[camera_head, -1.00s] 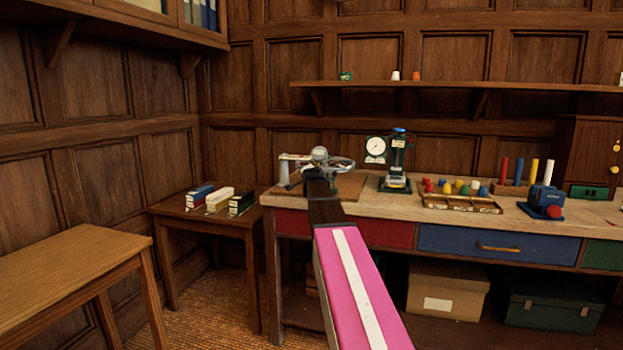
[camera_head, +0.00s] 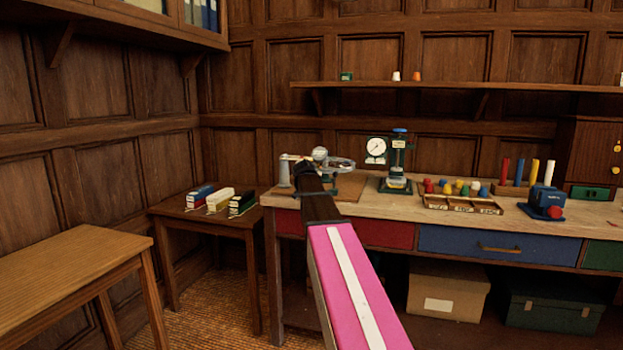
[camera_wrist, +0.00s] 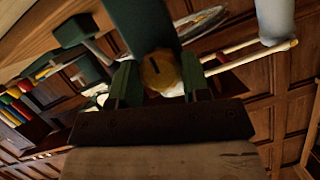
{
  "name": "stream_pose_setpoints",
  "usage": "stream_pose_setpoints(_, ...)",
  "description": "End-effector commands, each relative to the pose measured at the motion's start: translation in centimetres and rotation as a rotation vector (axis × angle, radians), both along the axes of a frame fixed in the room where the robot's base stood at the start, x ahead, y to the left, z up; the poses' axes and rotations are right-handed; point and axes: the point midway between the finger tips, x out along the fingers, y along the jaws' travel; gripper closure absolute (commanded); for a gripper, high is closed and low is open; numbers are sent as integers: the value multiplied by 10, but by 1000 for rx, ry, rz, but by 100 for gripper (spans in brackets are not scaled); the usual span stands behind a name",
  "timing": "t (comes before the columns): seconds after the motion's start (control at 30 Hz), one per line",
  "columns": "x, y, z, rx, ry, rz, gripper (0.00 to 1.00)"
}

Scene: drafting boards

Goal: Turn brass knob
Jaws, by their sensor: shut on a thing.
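The brass knob (camera_wrist: 166,74) is round, with a dark slot line across its face, and shows in the middle of the wrist view. My gripper (camera_wrist: 158,82) has a green finger on each side of it and is shut on it. The knob sits against a dark green post (camera_wrist: 140,20). In the head view my arm reaches to a small apparatus (camera_head: 284,172) at the left end of the bench and hides the knob and my fingers.
The wooden bench (camera_head: 400,205) carries a dial gauge stand (camera_head: 397,160), a tray of coloured pegs (camera_head: 462,203) and a blue device (camera_head: 546,203) to the right. A side table (camera_head: 170,208) with several books stands at left. A bare wooden table (camera_head: 65,265) is at front left.

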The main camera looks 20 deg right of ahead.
Motion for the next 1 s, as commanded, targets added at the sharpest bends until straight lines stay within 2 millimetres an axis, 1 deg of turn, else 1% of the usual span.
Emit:
stream_pose_setpoints(0.47,-1,1,-2,-7,11,-1,81)
stream_pose_setpoints(0.5,-1,1,-2,-7,11,-1,47)
stream_pose_setpoints(0.53,-1,1,-2,-7,11,-1,37)
stream_pose_setpoints(0.57,-1,0,-2,-7,11,-1,31)
stream_pose_setpoints(0.87,-1,0,0,-9,9,-1,31)
stream_pose_setpoints(1.0,-7,3,2,-9,8,0,31)
